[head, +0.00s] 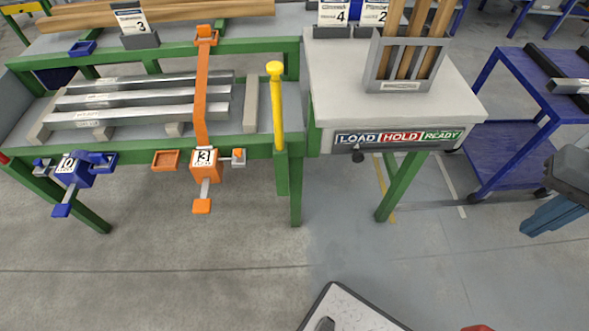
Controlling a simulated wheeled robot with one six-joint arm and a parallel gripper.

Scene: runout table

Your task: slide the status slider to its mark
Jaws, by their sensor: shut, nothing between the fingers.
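The status strip (400,137) is on the front edge of the grey-topped table, with a dark LOAD panel, a red HOLD panel and a green READY panel from left to right. A small dark knob (358,156), which looks like the status slider, hangs just below the strip under LOAD. The slider's mark cannot be picked out at this size. My gripper (530,230) is at the right edge, with a dark grey body and blue fingers closed together. It is empty and well to the right of the knob, apart from the table.
A grey holder (400,65) with wooden pieces stands on the tabletop (340,85). A yellow-topped post (277,105) and orange clamp (206,165) are to the left. A blue cart (510,145) stands right. The floor before the strip is mostly clear.

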